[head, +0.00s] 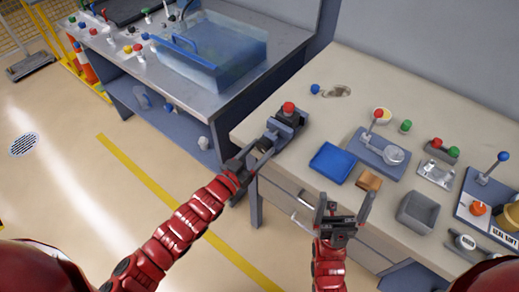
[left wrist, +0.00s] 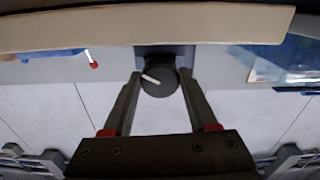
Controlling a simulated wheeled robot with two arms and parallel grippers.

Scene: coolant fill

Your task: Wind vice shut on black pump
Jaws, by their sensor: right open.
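The vice (head: 279,130) is a dark grey block at the bench's near left corner. A dark pump with a red top (head: 289,108) stands at it; how tightly the jaws meet it cannot be seen. The vice's round black knob (left wrist: 158,82), with a white mark, faces out past the bench edge. My right gripper (head: 343,208) is open and empty, in front of the bench drawers.
A blue tray (head: 332,163), a brown block (head: 369,180), a grey bin (head: 418,212) and a lever fixture (head: 378,150) stand to the right on the bench. A blue ball-topped part (head: 315,89) lies behind. Another bench carries a blue tank (head: 212,50).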

